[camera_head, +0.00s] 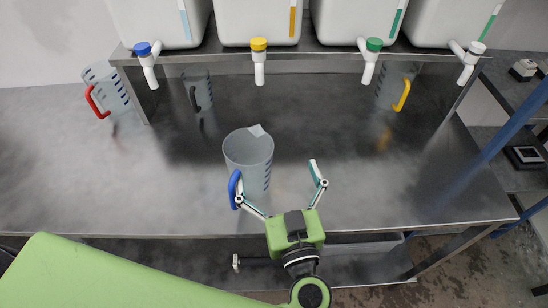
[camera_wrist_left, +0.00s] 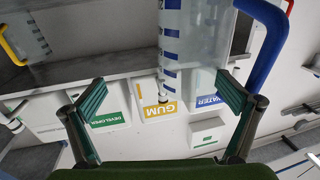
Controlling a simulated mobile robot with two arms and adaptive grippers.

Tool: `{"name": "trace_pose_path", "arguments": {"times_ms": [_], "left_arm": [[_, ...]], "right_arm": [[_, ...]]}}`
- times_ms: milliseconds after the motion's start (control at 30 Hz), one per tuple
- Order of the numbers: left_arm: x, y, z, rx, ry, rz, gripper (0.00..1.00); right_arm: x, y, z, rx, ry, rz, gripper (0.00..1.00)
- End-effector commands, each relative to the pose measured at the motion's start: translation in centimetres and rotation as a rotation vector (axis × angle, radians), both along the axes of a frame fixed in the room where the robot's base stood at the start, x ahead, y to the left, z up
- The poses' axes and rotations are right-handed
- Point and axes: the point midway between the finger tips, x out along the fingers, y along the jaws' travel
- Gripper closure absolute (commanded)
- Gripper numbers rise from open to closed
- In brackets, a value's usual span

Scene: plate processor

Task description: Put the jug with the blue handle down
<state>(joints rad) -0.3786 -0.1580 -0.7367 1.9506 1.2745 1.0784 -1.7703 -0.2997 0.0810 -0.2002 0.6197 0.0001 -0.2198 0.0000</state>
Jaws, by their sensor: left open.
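The clear jug with the blue handle (camera_head: 250,158) appears to stand upright on the steel table, near its front edge. Its blue handle (camera_head: 234,188) is at the jug's front left. My left gripper (camera_head: 278,178) is open in front of the jug, fingers spread, with one finger beside the handle; whether they touch cannot be told. In the left wrist view the jug (camera_wrist_left: 190,45) and its handle (camera_wrist_left: 268,55) lie beyond the open left gripper (camera_wrist_left: 163,95), the handle close to the right-hand finger. My right gripper is not in view.
A red-handled jug (camera_head: 112,92), a dark-handled jug (camera_head: 200,90) and a yellow-handled jug (camera_head: 392,88) stand at the back of the steel table (camera_head: 350,190). Several white canisters with coloured taps sit on a shelf (camera_head: 310,52) above. The table right of the jug is clear.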

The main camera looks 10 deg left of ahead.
Motion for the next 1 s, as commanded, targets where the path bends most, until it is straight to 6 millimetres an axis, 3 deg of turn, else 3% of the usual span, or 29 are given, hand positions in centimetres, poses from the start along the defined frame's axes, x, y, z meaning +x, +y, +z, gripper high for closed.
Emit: {"name": "trace_pose_path", "arguments": {"times_ms": [200, 500, 867, 1000], "left_arm": [[-2.0, -1.4, -0.2, -0.022, 0.014, 0.001, 0.00], [-2.1, -1.5, -0.2, -0.022, 0.013, -0.001, 0.03], [-2.1, -1.5, -0.2, -0.023, 0.014, -0.001, 0.96], [-2.1, -1.5, -0.2, -0.023, 0.014, -0.001, 1.00]], "right_arm": [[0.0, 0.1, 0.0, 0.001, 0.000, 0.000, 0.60], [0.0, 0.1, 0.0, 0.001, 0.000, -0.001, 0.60], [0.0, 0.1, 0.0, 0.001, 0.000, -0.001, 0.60], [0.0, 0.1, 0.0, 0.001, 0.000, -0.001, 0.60]]}}
